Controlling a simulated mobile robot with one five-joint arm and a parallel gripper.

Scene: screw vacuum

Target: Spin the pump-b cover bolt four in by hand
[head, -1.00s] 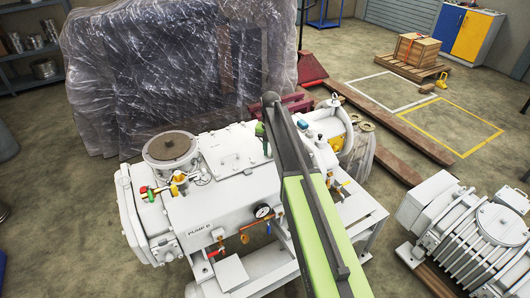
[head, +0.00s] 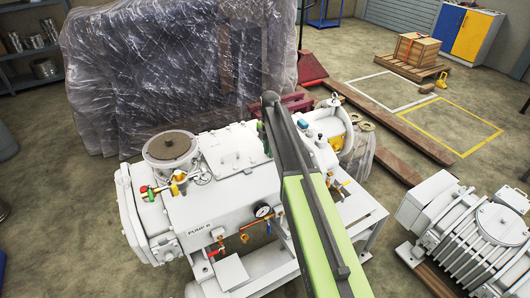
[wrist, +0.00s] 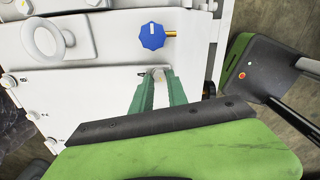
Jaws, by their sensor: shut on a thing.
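A blue knob (wrist: 152,36) on a brass stem is just above the fingertips. A round ring-shaped fitting (wrist: 48,38) is to the left. A pressure gauge (head: 263,211) is on the pump's front. Another grey-white machine (head: 470,235) stands at right.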

